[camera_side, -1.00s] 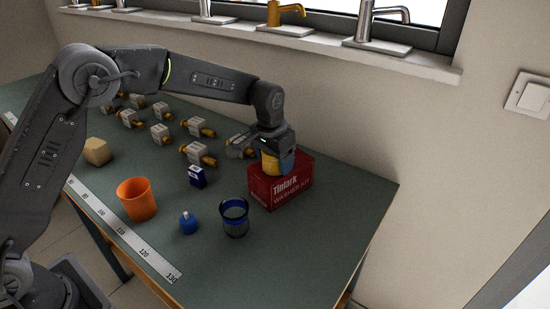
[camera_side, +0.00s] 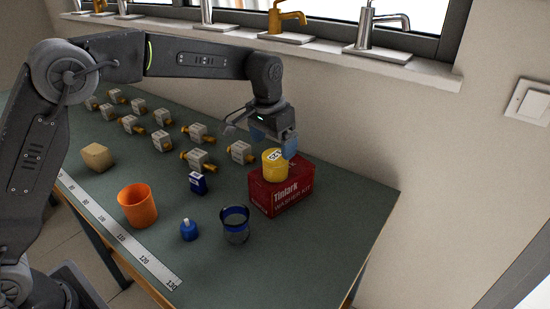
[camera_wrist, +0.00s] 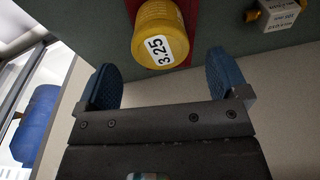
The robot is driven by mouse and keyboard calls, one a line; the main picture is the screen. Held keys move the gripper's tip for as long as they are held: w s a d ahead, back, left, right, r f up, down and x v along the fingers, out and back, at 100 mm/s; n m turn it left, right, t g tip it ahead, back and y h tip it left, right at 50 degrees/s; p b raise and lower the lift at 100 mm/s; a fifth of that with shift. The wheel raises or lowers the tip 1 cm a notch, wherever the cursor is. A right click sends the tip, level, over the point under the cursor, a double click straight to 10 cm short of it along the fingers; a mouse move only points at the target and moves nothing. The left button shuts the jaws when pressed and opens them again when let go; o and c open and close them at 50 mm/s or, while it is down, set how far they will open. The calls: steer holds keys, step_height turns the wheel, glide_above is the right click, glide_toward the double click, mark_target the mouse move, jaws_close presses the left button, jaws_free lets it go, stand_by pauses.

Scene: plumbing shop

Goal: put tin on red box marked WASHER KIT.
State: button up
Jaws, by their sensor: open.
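The yellow tin (camera_side: 274,164) stands upright on top of the red box marked WASHER KIT (camera_side: 283,194), near the box's left end. In the wrist view the tin (camera_wrist: 160,34) shows a white label reading 3.25, and part of the red box (camera_wrist: 192,12) shows behind it. My gripper (camera_side: 274,141) is open, its blue pads above and beside the tin in the side view. In the wrist view my gripper (camera_wrist: 165,78) has its two fingers wide apart with nothing between them, and the tin lies beyond the fingertips.
A clear blue-rimmed glass (camera_side: 235,225), a small blue bottle (camera_side: 189,230), a dark blue box (camera_side: 198,183) and an orange cup (camera_side: 138,205) stand left of the red box. Several valves with brass ends (camera_side: 198,159) stand behind. The bench's right end is clear.

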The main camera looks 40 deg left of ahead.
mark_target(272, 158)
steer(key=r, duration=0.4)
steer(key=shift+s+r, duration=0.2)
steer(key=shift+s, duration=0.1)
steer(key=shift+s+a+r, duration=0.1)
steer(key=shift+s+r, duration=0.05)
steer(key=shift+r, duration=0.15)
steer(key=s+a+r+n+t, duration=0.1)
steer(key=s+a+r, duration=0.2)
steer(key=s, duration=0.5)
steer(key=s+a+r+t, duration=0.15)
steer(key=s+r, duration=0.25)
steer(key=s, duration=0.5)
steer(key=s+a+f+t, duration=0.1)
steer(key=s+f, duration=0.2)
steer(key=s, duration=0.4)
steer(key=s+a+f, duration=0.2)
steer(key=s+f, duration=0.1)
steer(key=s, duration=0.4)
steer(key=shift+a+n+t, duration=0.15)
steer(key=shift+n+t, duration=0.2)
steer(key=shift+n, duration=0.05)
